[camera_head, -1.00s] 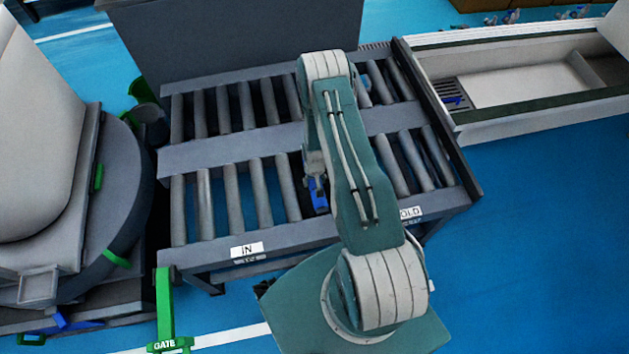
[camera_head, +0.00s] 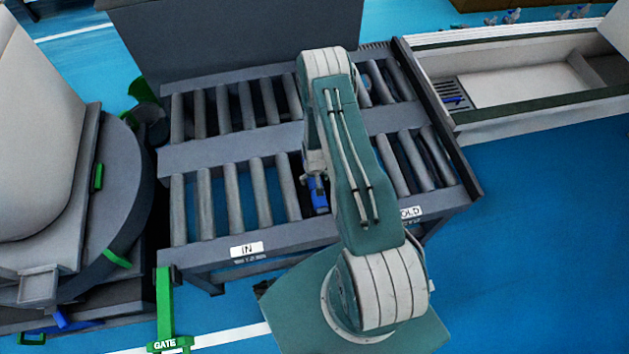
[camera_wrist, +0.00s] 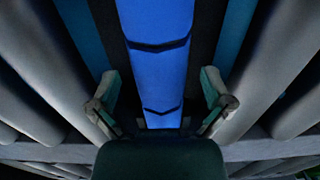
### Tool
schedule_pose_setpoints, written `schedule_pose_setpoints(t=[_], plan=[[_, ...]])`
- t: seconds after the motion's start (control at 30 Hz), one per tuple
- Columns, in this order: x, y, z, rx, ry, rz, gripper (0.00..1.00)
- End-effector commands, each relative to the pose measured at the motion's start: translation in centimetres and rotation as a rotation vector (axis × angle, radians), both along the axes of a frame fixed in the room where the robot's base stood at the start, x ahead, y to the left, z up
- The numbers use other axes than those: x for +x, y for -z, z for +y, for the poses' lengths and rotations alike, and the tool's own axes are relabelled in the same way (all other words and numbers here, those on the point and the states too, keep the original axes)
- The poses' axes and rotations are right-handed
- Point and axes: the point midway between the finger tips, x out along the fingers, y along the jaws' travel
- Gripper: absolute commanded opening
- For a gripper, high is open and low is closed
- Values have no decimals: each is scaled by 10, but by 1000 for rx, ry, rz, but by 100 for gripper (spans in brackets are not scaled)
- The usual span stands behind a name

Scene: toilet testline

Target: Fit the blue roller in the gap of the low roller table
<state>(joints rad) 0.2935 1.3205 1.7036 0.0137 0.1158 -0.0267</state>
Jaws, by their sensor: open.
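The blue roller (camera_wrist: 160,80) lies between the grey rollers in the wrist view, lengthwise and parallel to them, with dark strips along both sides. Two dark chevron marks cross it. My gripper (camera_wrist: 160,104) is open, one finger on each side of the roller, not visibly pressing it. In the head view a short blue part of the roller (camera_head: 319,196) shows in the near row of the low roller table (camera_head: 240,146), left of my arm. My arm hides the rest. I cannot tell whether both roller ends are fully seated.
Grey rollers (camera_head: 263,192) stand close on both sides. The table's front rail carries an IN label (camera_head: 247,250) and a HOLD label (camera_head: 411,212). A green GATE post (camera_head: 164,307) stands front left, and a round grey machine (camera_head: 120,200) stands left. Blue floor is open at right.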

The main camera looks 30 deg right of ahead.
Motion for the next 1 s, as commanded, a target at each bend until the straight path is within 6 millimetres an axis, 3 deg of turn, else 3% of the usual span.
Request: schedule_pose_setpoints(t=[0.5,0.83,0.93,1.0], plan=[[0,-92,0,-1,0,-2,100],[4,-125,1,-3,-5,-10,100],[14,-158,4,-10,-18,-35,100],[22,-190,9,-16,-31,-58,100]])
